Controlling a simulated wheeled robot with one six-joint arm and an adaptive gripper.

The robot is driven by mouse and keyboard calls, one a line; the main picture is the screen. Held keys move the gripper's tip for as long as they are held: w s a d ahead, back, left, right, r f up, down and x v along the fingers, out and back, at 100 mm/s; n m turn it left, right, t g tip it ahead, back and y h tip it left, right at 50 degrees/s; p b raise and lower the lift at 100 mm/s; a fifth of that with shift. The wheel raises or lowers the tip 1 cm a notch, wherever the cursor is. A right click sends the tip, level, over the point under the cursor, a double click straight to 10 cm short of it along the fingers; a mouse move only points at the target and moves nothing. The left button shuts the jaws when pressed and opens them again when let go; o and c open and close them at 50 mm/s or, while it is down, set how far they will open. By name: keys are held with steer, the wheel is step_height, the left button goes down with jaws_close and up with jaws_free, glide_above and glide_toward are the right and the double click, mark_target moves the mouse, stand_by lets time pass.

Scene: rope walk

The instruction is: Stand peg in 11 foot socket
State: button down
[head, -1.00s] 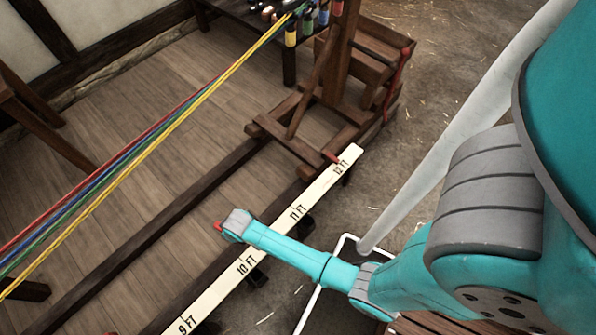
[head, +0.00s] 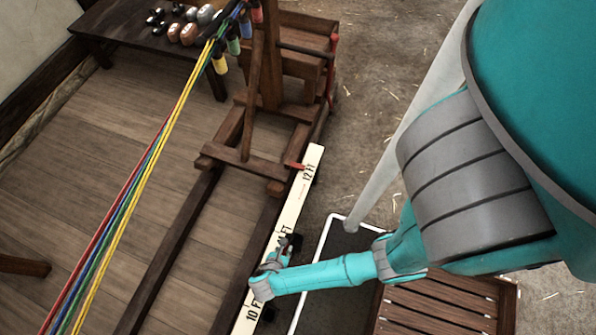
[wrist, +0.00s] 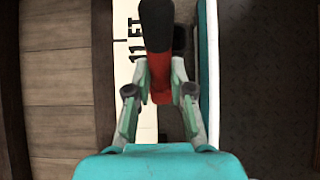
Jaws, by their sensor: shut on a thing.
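My gripper (wrist: 160,85) is shut on a peg (wrist: 157,28) with a dark end and a red part, seen in the wrist view. The peg is over the right side of the white measuring board (wrist: 124,75), beside its 11 FT mark. In the head view the gripper (head: 284,246) is over the board (head: 297,200) between 10 FT and 12 FT, and I cannot make out the peg there. A dark block (wrist: 179,40) shows partly behind the peg at the board's right edge; I cannot tell whether it is the 11 foot socket.
A red peg-like piece (head: 295,165) is at the 12 FT mark. A wooden frame (head: 246,160) stands at the board's far end. Coloured strands (head: 150,160) stretch along the left. A white-edged dark mat (head: 345,260) and a slatted wooden platform (head: 440,305) are at the right.

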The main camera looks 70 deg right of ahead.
steer(key=s+d+r+n+t+h, duration=0.2)
steer(key=s+d+r+n+t, duration=0.15)
steer(key=d+n+t, duration=0.45)
steer(key=shift+n+t, duration=0.5)
steer(key=shift+t, duration=0.4)
steer(key=shift+w+a+f, duration=0.1)
steer(key=shift+a+f, duration=0.2)
steer(key=shift+f, duration=1.55)
steer(key=shift+s+a+f, duration=0.1)
steer(key=shift+a+f, duration=0.2)
steer(key=shift+f, duration=1.6)
steer(key=shift+w+a+f, duration=0.1)
steer(key=shift+a+f, duration=0.2)
steer(key=shift+f, duration=1.55)
steer(key=c, duration=0.9)
jaws_free()
steer(key=shift+c, duration=0.2)
steer(key=shift+r, duration=0.1)
step_height(320, 180, up, 10)
